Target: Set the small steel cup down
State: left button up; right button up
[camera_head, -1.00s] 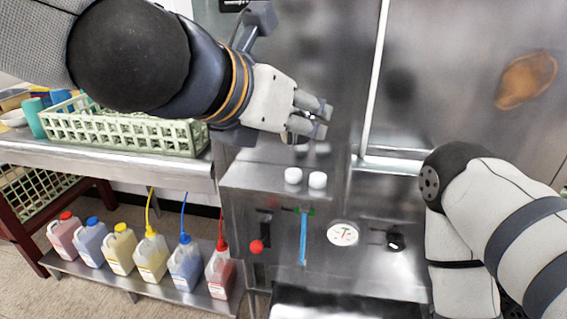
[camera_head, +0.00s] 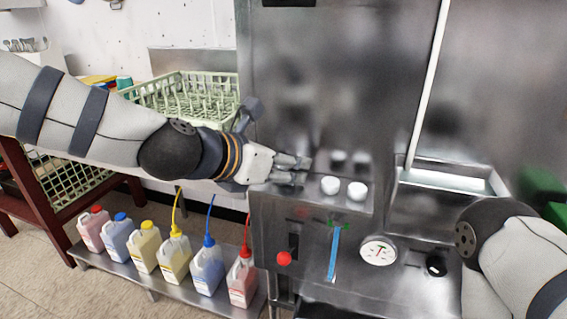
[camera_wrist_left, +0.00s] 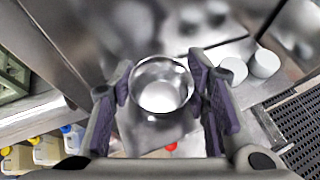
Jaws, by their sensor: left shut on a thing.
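The small steel cup (camera_wrist_left: 161,90) shows in the left wrist view, seen from above with its round mouth up. My left gripper (camera_wrist_left: 163,100) is shut on it, with a purple-padded finger on each side. In the head view my left gripper (camera_head: 304,170) is low over the left end of the steel ledge (camera_head: 322,205), left of two white round pieces (camera_head: 330,185). The cup is hard to make out there behind the fingers. I cannot tell whether its base touches the ledge. My right gripper is out of view; only part of the right arm shows.
The two white pieces, also in the left wrist view (camera_wrist_left: 233,69), stand close to the right of the cup. A steel wall (camera_head: 340,80) rises behind the ledge. A green dish rack (camera_head: 185,95) is at left. Several coloured bottles (camera_head: 207,268) stand on a low shelf.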

pick_arm(q)
jog(key=shift+f, duration=0.15)
jog(key=o, duration=0.9)
jog(key=shift+o, duration=0.2)
